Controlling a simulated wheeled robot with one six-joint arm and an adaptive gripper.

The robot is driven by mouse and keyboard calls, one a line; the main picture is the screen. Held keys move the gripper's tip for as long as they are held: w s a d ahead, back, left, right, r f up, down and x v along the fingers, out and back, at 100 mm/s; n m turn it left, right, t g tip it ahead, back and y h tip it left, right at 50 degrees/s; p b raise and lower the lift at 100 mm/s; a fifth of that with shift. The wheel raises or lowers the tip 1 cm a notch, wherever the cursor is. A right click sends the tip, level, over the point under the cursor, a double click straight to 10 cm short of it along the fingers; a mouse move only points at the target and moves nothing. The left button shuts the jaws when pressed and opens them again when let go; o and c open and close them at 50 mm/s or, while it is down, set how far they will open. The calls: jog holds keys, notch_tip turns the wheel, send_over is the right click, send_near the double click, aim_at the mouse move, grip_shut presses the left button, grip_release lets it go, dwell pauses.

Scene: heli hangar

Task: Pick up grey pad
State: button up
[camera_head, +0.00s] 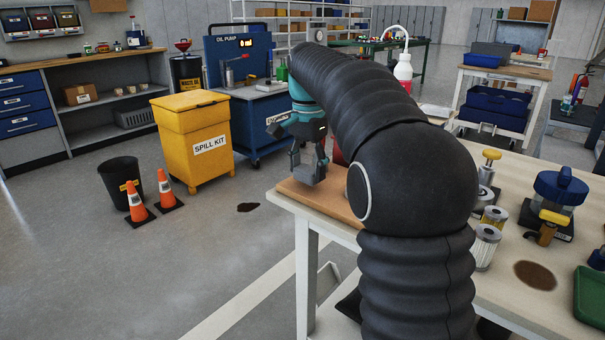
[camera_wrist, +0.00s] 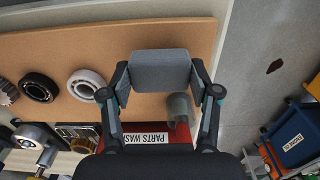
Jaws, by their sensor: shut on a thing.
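The grey pad (camera_wrist: 160,70) is a flat block with rounded corners, held between the two fingers of my gripper (camera_wrist: 161,88) in the wrist view. The fingers press on its left and right ends. Behind it is a brown board (camera_wrist: 120,45). In the head view my gripper (camera_head: 308,168) is low over the left end of that board (camera_head: 330,200) on the workbench. My arm hides much of the bench there. I cannot tell whether the pad touches the board.
In the wrist view a black ring (camera_wrist: 39,88) and a pale ring (camera_wrist: 86,84) lie left of the pad. A small grey cylinder (camera_wrist: 180,108) shows near the right finger. In the head view filters (camera_head: 484,246) and a blue-topped device (camera_head: 559,190) stand on the bench's right part.

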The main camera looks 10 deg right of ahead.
aim_at(312, 169)
jog(key=r, duration=0.2)
jog(key=d+r, duration=0.1)
jog(key=shift+s, duration=0.25)
jog(key=s+d+r, duration=0.5)
jog(key=d+r, duration=0.1)
jog(key=d, duration=0.2)
jog(key=shift+s+d+p, duration=0.35)
jog(key=shift+d+p, duration=0.05)
jog(key=shift+r, duration=0.1)
